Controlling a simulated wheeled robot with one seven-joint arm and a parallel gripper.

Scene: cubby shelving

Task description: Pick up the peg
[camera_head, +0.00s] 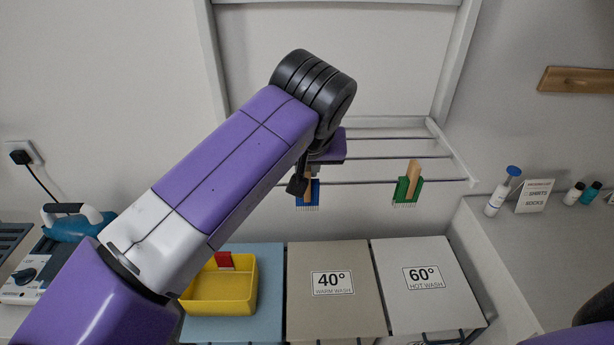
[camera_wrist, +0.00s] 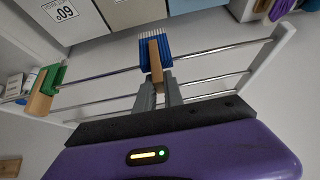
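A wooden peg (camera_wrist: 155,52) with a blue bristled or fringed piece (camera_wrist: 155,42) sits on the front rail of the wall rack. In the head view the peg (camera_head: 307,184) and the blue piece (camera_head: 307,196) are partly hidden behind my gripper (camera_head: 300,180). In the wrist view my gripper's two grey fingers (camera_wrist: 159,86) stand apart with the peg's near end between them. I cannot tell whether they press on it. A second wooden peg (camera_head: 413,172) with a green piece (camera_head: 405,190) is on the same rail to the right.
The rack (camera_head: 450,150) has several thin rails. Below are a yellow tray (camera_head: 218,292) on a blue-lidded bin (camera_head: 258,265) and bins marked 40° (camera_head: 330,260) and 60° (camera_head: 410,255). A blue-capped bottle (camera_head: 498,197) and a sign (camera_head: 534,196) stand at right.

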